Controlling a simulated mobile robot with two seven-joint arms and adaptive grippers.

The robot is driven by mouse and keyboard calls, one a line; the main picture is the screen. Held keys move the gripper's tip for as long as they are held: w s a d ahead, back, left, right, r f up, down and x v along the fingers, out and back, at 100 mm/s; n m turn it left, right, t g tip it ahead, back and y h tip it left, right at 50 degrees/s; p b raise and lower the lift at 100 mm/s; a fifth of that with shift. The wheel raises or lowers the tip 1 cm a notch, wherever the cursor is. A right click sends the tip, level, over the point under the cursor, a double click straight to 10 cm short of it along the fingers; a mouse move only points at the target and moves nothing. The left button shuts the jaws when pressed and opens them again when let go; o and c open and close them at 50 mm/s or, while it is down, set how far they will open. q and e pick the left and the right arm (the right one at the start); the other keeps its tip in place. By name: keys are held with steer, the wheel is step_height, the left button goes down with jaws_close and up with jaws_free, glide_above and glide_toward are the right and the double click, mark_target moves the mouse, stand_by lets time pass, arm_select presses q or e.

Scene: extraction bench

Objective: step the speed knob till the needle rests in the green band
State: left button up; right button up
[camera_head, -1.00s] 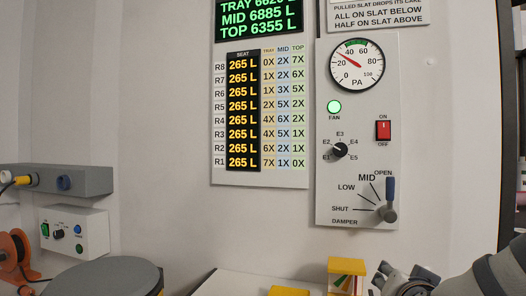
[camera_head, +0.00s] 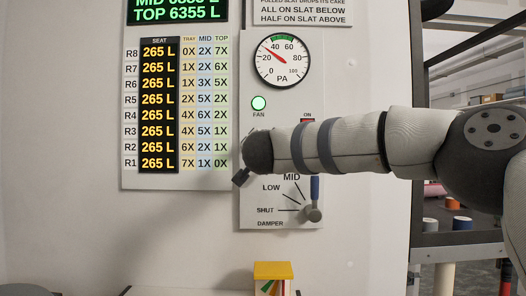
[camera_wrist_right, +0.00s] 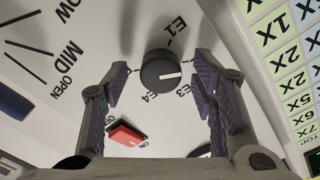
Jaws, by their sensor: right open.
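The speed knob (camera_wrist_right: 160,70) is a round dark knob with a white mark, seen in the right wrist view. Its mark points right, towards a finger that hides the panel label there; E1, E3 and E4 are readable. My right gripper (camera_wrist_right: 160,76) is open, with its fingers on either side of the knob and gaps visible. In the head view my right wrist hides the knob, and only a dark part of the gripper (camera_head: 240,178) shows. The gauge (camera_head: 282,72) has a red needle (camera_head: 271,54) pointing up-left between 20 and 40, outside the green band (camera_head: 282,38) at the top.
The damper lever (camera_head: 315,197) stands below my right forearm. The red switch (camera_wrist_right: 127,133) is close to the gripper's left finger. The fan lamp (camera_head: 258,103) is lit green. A number chart (camera_head: 150,183) is left of the panel, and a yellow-topped box (camera_head: 272,270) stands below.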

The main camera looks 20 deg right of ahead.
steer(key=shift+w, duration=0.1)
steer(key=c, duration=1.2)
steer(key=shift+o, duration=0.2)
steer(key=shift+m, duration=0.3)
steer(key=m, duration=1.1)
steer(key=shift+r, duration=0.15)
